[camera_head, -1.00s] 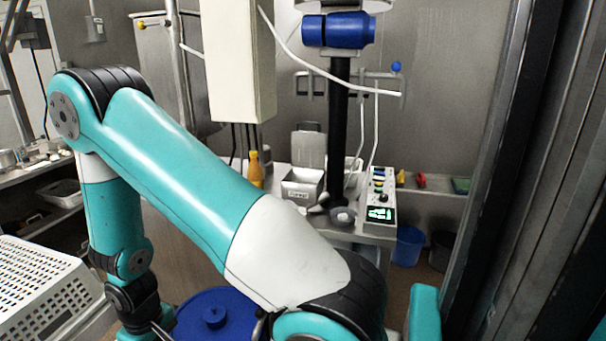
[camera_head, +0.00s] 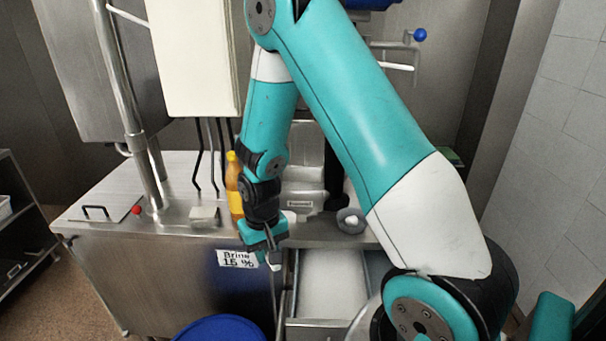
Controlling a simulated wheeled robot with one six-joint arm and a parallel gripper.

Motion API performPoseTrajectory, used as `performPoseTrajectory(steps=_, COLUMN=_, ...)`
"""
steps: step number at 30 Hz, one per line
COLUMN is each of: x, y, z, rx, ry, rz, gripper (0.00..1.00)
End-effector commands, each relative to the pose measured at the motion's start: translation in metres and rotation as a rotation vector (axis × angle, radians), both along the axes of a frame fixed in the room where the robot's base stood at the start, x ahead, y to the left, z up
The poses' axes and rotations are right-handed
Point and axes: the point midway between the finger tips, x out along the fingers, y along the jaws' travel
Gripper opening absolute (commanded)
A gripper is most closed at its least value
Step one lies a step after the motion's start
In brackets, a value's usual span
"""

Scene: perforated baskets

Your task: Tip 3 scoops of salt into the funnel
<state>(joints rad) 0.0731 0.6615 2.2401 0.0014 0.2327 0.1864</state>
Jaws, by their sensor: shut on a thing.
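My gripper (camera_head: 268,250) is shut on a thin grey handle (camera_head: 274,288), which hangs down beside the left wall of an open bin. I cannot make out a scoop bowl at its end. White salt-like material (camera_head: 333,284) fills the bin, whose metal front rim (camera_head: 318,324) is low in the picture. A small grey round cup, perhaps the funnel (camera_head: 350,221), stands at the counter behind the bin, with something white in it. My gripper is left of and apart from it. My arm hides part of the counter.
A yellow bottle (camera_head: 234,188) stands just behind my gripper. A "Brine 15 %" label (camera_head: 237,259) is on the steel counter's (camera_head: 130,240) front. A blue lid (camera_head: 222,329) is low in front. A white box (camera_head: 195,60) hangs above.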

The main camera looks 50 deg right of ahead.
Motion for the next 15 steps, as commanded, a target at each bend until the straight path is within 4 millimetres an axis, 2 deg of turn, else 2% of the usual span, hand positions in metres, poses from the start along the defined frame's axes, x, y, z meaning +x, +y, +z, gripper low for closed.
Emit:
performPoseTrajectory(steps=1, x=-0.001, y=-0.011, z=0.036, rx=-0.001, ry=-0.011, rz=-0.087, gripper=0.0)
performPoseTrajectory(steps=3, x=-0.007, y=-0.024, z=0.071, rx=-0.001, ry=-0.011, rz=-0.206, gripper=0.0)
performPoseTrajectory(steps=6, x=-0.018, y=-0.039, z=0.112, rx=-0.001, ry=-0.009, rz=-0.361, gripper=0.0)
performPoseTrajectory(steps=10, x=-0.031, y=-0.051, z=0.149, rx=0.0, ry=-0.007, rz=-0.505, gripper=0.0)
performPoseTrajectory(steps=15, x=-0.039, y=-0.056, z=0.165, rx=-0.001, ry=-0.002, rz=-0.584, gripper=0.0)
